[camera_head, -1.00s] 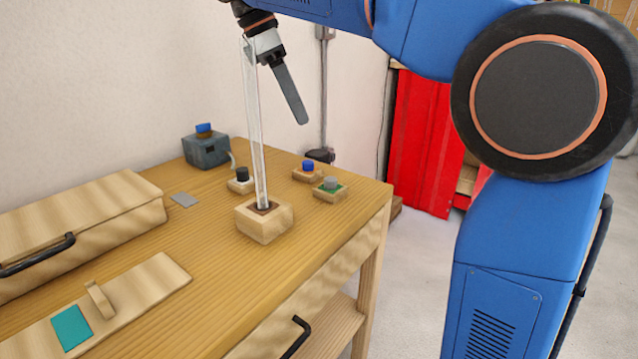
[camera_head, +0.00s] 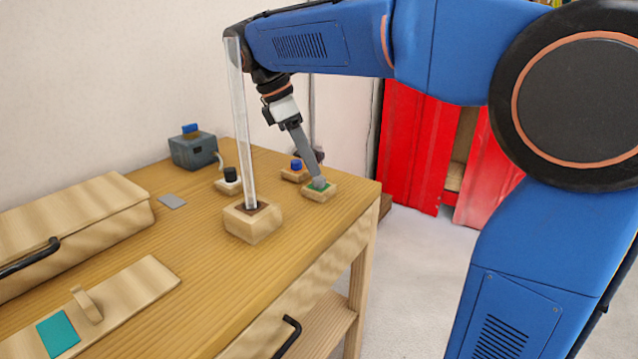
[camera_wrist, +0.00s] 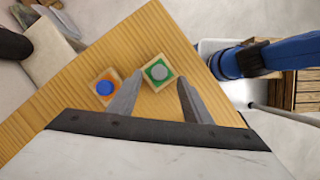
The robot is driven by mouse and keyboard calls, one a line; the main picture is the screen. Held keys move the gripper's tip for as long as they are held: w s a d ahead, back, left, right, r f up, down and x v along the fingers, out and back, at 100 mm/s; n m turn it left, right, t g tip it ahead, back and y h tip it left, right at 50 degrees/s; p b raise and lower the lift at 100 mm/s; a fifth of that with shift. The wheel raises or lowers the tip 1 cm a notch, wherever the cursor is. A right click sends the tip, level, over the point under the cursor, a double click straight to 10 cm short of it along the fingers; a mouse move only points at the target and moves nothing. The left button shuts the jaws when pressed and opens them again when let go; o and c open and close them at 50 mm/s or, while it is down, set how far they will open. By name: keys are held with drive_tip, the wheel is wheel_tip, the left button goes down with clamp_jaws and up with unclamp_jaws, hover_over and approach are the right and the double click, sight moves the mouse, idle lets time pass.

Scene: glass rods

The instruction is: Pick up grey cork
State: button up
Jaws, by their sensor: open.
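The grey cork (camera_head: 320,183) sits on a green-topped wooden block (camera_head: 320,194) near the right edge of the table. In the wrist view the grey cork (camera_wrist: 158,72) shows as a round grey disc in a green square, just beyond and between the fingertips. My gripper (camera_head: 318,181) points down with its fingertips at the cork in the head view, partly covering it. In the wrist view my gripper (camera_wrist: 156,92) has its two fingers apart with nothing held between them.
A blue cork (camera_wrist: 105,88) on its block stands close beside the left finger. A black cork (camera_head: 230,174) stands farther left. A tall glass rod (camera_head: 242,130) stands upright in a wooden block (camera_head: 252,226).

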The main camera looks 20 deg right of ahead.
sight(319, 178)
drive_tip(key=shift+x, duration=2.2)
drive_tip(key=shift+w, duration=0.1)
drive_tip(key=c, duration=1.1)
drive_tip(key=shift+c, duration=0.2)
